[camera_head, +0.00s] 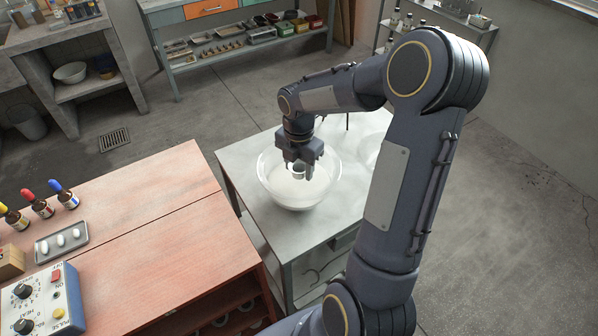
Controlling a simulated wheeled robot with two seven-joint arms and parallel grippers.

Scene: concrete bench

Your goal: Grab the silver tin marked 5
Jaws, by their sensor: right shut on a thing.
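My right gripper (299,165) is over a clear glass bowl (268,186) on a grey metal table. It is shut on a small silver tin (298,173), which it holds above or just inside the bowl's mouth. The tin is tiny in the view and partly covered by the fingers, so no number can be read on it. The bowl has a pale, whitish content at its bottom. My left gripper does not show.
The grey table (243,157) has a second pale round thing (369,150), partly hidden behind my right arm. A reddish bench (150,215) on the left bears dropper bottles (42,207), a small tray (40,257) with white pieces and a blue control box (70,290).

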